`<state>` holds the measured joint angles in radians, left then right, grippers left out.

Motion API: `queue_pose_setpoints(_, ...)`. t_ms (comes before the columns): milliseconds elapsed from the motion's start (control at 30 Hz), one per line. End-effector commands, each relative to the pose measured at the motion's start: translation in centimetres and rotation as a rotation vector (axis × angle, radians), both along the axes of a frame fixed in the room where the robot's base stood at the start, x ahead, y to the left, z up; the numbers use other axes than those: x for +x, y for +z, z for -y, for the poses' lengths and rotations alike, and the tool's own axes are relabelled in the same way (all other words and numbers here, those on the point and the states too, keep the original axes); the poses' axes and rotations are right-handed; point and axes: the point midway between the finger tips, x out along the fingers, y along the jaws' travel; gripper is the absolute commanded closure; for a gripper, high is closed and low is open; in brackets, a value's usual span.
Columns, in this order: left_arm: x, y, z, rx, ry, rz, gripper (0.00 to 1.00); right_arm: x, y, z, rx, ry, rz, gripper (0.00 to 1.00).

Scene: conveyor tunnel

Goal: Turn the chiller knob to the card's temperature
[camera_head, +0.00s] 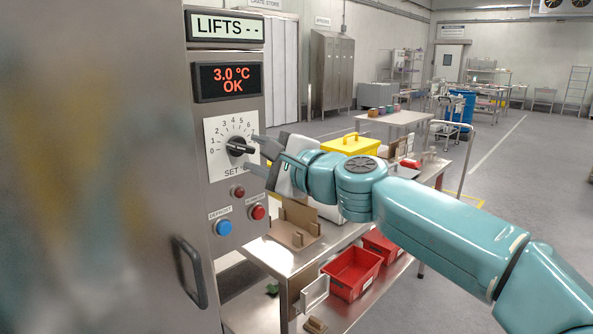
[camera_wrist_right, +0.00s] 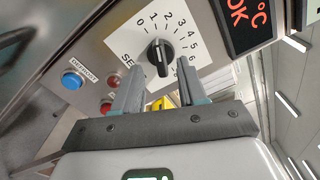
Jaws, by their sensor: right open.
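The chiller knob (camera_head: 236,147) is black, on a white dial plate (camera_head: 219,167) numbered from 0 up to 6 or so and marked SET. It also shows in the right wrist view (camera_wrist_right: 160,53), with its pale mark seemingly toward the low numbers; the exact setting is unclear. A display (camera_head: 230,81) above the dial reads "3.0 °C OK" in red. My right gripper (camera_head: 253,152) is open, its fingers pointing at the knob. In the right wrist view the fingers (camera_wrist_right: 160,88) stand apart below the knob, with nothing between them. I cannot make out a temperature card. My left gripper is out of view.
A "LIFTS - -" display (camera_head: 225,27) tops the panel. A blue button (camera_head: 223,227), red button (camera_head: 257,212) and door handle (camera_head: 189,272) are below the dial. A steel bench (camera_head: 283,253) with red bins (camera_head: 352,272) stands right of the panel, under my arm.

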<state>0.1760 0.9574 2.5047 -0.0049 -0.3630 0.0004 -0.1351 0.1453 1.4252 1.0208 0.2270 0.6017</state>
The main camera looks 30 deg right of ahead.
Motion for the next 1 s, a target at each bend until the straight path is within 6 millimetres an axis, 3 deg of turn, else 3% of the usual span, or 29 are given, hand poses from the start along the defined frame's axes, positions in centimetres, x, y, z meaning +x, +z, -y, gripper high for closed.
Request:
queue_pose_setpoints(200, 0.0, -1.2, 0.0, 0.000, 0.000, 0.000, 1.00, -5.8, 0.0, 2.2, -0.001, -0.004, 0.004, 0.58)
queue_pose_setpoints(433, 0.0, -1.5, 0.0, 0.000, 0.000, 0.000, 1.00, -10.2, 0.0, 3.8, -0.001, -0.004, 0.002, 0.58)
queue_pose_setpoints(633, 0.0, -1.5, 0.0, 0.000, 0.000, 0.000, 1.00, -11.8, 0.0, 4.3, 0.000, -0.002, 0.000, 0.58)
queue_pose_setpoints(1000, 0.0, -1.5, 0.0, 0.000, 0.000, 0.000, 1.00, -11.9, 0.0, 4.3, -0.001, -0.001, 0.001, 0.58)
